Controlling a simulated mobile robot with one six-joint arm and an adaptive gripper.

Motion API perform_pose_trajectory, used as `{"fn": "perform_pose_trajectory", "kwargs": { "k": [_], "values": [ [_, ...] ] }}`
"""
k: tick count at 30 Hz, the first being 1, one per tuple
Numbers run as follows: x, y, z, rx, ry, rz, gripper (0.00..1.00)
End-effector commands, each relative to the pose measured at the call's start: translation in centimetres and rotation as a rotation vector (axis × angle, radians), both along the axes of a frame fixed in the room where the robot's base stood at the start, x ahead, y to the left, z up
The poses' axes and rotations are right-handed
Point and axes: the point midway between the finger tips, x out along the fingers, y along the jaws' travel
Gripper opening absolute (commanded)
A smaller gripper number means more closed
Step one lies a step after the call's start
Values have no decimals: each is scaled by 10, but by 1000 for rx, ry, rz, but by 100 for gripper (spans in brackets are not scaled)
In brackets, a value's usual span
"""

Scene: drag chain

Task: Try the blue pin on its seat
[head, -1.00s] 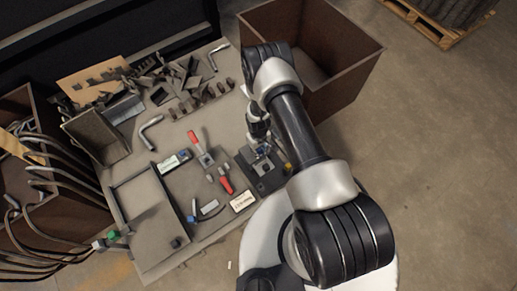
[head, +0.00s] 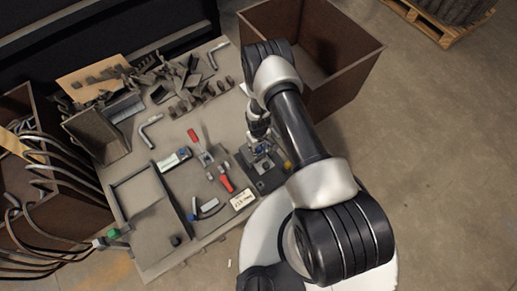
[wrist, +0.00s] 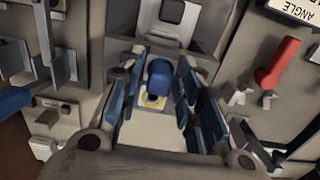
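The blue pin (wrist: 160,78) stands between my fingers in the wrist view, above a pale patch with a yellow ring. Whether its foot is in the seat is hard to tell. My gripper (wrist: 162,62) has its two blue-padded fingers on either side of the pin, with a gap visible, so it looks open. In the head view my gripper (head: 262,146) points down over the dark fixture plate (head: 270,182) at the bench's right edge, and a small blue spot shows there. The arm and fingers hide part of the plate.
Red-handled clamps (head: 226,183) stand left of the plate; one red handle (wrist: 280,62) shows at right in the wrist view. A label card (head: 243,200) lies in front. A grey tray (head: 150,205) is at left. A brown bin (head: 335,60) stands behind my arm.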

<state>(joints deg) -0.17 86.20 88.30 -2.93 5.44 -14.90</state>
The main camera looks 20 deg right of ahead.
Motion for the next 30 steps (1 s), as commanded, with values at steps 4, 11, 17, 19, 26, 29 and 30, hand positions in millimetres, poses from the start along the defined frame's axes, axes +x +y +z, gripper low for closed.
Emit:
{"fn": "perform_pose_trajectory", "kwargs": {
  "k": [4, 11, 17, 19, 26, 29, 30],
  "values": [
    [0, 0, 0, 0, 0, 0, 43],
    [0, 0, 0, 0, 0, 0, 43],
    [1, 0, 15, 0, -2, 0, 43],
    [1, 0, 28, 0, -2, 0, 43],
    [1, 0, 79, 0, -3, 0, 43],
    [1, 1, 96, 0, -3, 0, 43],
    [1, 1, 102, 0, -2, 0, 43]
  ]
}}
